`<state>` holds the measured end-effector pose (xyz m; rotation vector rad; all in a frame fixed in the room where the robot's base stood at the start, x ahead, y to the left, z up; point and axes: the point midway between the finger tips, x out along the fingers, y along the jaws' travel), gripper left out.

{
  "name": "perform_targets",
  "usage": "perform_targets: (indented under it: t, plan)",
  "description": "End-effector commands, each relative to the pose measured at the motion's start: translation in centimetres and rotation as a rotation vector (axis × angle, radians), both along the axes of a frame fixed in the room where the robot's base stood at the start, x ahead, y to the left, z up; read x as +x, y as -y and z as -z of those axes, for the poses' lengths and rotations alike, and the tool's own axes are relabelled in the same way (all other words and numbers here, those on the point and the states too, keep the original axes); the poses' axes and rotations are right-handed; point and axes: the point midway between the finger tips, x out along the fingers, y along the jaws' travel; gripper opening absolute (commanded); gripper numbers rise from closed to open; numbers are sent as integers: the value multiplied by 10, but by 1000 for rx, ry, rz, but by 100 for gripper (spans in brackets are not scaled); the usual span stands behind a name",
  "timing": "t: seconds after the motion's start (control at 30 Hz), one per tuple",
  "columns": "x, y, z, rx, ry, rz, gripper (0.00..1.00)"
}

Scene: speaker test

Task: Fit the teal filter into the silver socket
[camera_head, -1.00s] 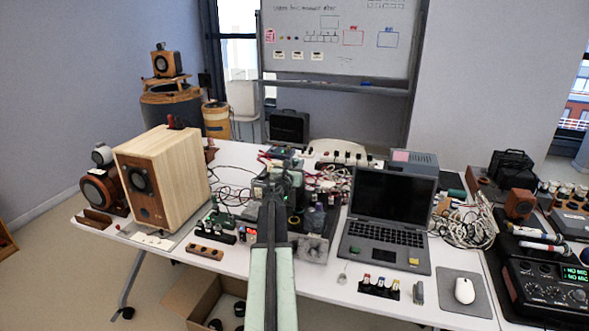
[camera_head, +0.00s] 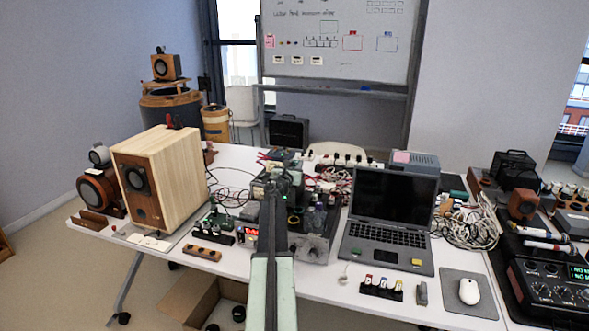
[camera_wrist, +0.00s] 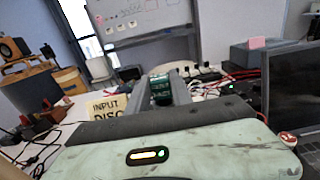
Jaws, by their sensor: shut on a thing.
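My gripper (camera_wrist: 161,92) is shut on the teal filter (camera_wrist: 162,88), a small dark green-teal cylinder between its two grey fingers in the wrist view. In the head view my arm reaches forward over the middle of the white table, and its tip is small against the dark clutter there. The filter cannot be told apart from that clutter in the head view. I cannot make out the silver socket for sure in either view. In the wrist view, the wrist body hides what lies below the fingers.
A wooden speaker (camera_head: 160,185) stands left of my arm. An open laptop (camera_head: 390,215) stands right of it. A power strip (camera_head: 345,161) lies at the back. A sign reading INPUT (camera_wrist: 107,106) shows left of the fingers.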

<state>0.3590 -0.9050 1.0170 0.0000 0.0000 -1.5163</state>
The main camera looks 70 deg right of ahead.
Motion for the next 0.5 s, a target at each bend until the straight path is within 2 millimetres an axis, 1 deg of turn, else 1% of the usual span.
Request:
perform_targets:
  t: [0.23,0.27,0.3,0.33,0.5]
  plan:
    - [1,0,8,0,0,-1,0]
    - [1,0,7,0,0,-1,35]
    - [1,0,6,0,0,-1,46]
    - [1,0,6,0,0,-1,48]
    - [1,0,6,0,0,-1,48]
